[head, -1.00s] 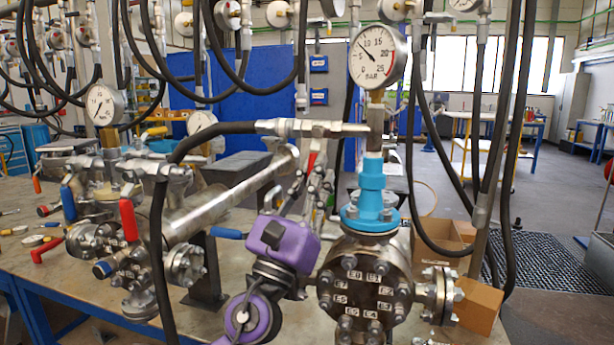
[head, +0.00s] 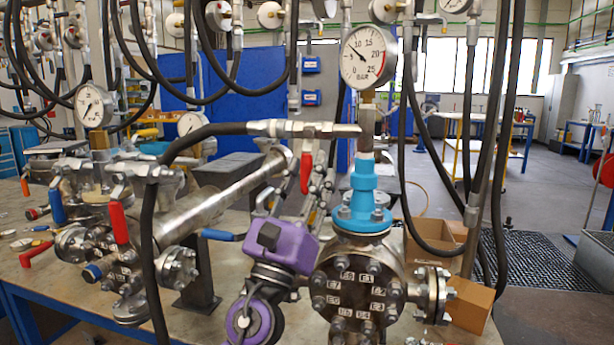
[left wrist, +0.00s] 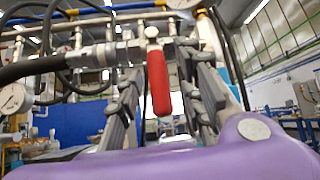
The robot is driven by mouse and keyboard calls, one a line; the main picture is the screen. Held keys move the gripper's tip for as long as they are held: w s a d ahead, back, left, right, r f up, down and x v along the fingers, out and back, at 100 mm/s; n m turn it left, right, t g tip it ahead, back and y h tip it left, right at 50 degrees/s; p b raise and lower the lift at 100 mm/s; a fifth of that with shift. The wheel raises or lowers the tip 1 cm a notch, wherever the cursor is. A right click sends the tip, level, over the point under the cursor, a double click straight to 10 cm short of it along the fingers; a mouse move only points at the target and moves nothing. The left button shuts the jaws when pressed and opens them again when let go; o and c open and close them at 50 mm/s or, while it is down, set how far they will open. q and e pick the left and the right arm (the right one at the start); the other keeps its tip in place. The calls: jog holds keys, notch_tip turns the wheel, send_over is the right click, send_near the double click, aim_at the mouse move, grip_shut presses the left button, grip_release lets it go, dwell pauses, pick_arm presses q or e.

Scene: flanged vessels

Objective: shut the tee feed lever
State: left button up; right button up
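The tee feed lever (head: 305,173) is a red handle on the valve of the horizontal line that runs into the tee under the large gauge (head: 368,56). It hangs straight down, across the line. In the left wrist view the red lever (left wrist: 159,82) hangs between the two grey fingers of my left gripper (left wrist: 163,72), with room on both sides. My left gripper (head: 296,190) is purple and open, below and around the lever in the head view. I see no contact with the lever. My right gripper is not in view.
A black hose (head: 205,132) feeds the valve from the left. Below the tee is a blue neck (head: 363,192) on a flanged vessel (head: 357,285). Another vessel with red and blue levers stands at left. More black hoses hang at right. A cardboard box (head: 470,305) sits beside the vessel.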

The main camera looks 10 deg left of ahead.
pick_arm(q)
jog(key=shift+f, duration=0.1)
jog(key=shift+s+a+f, duration=0.1)
jog(key=shift+s+f, duration=0.25)
jog(key=shift+f, duration=0.1)
jog(key=v, duration=1)
jog(key=shift+s+f, duration=0.15)
jog(key=shift+s, duration=0.2)
dwell(0.4)
